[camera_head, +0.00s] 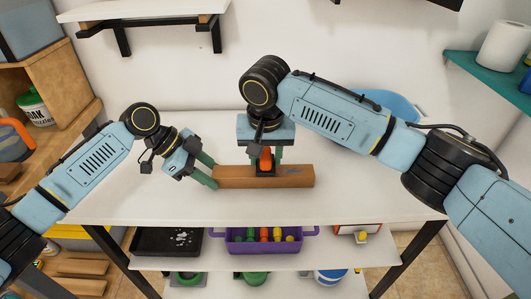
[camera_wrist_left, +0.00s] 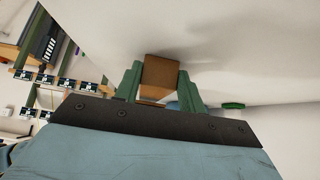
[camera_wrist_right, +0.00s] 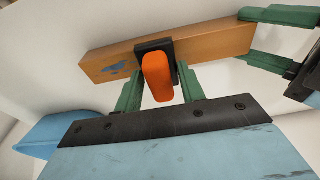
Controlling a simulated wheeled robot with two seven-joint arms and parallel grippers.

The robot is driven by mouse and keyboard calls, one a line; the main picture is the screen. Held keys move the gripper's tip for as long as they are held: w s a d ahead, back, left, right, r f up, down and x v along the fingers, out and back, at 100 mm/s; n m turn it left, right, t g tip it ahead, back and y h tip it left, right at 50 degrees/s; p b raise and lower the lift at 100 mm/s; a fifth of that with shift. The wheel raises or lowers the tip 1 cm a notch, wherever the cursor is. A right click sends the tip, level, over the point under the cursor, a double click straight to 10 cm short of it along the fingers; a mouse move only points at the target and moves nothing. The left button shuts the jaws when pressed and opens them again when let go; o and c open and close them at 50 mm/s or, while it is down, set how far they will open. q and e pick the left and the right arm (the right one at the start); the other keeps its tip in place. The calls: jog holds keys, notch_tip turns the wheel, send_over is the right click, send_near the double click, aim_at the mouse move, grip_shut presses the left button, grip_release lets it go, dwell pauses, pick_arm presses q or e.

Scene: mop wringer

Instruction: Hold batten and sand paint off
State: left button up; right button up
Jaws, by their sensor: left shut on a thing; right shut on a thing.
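A brown wooden batten (camera_head: 295,177) lies lengthwise on the white table (camera_head: 350,140), with a small blue paint patch near its right end. My left gripper (camera_head: 211,177) is shut on the batten's left end; the left wrist view shows the batten end (camera_wrist_left: 160,72) between the green fingers. My right gripper (camera_head: 265,158) is shut on a sander with an orange handle (camera_head: 266,155) and a dark base. In the right wrist view the sander (camera_wrist_right: 158,78) rests against the batten (camera_wrist_right: 215,45) around its middle, and the paint patch (camera_wrist_right: 117,70) shows beside it.
A blue basin (camera_head: 400,106) stands at the table's back right, behind my right arm. A shelf below holds a black tray (camera_head: 150,241) and a purple crate (camera_head: 230,246) with coloured items. Wall shelves hang above. The table front is clear.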

jog(key=shift+f, duration=0.4)
jog(key=shift+d+r, duration=0.1)
jog(key=shift+d, duration=5)
jog(key=shift+f, duration=0.2)
jog(key=shift+a, duration=0.2)
jog(key=shift+s+a, duration=0.1)
jog(key=shift+a, duration=4.9)
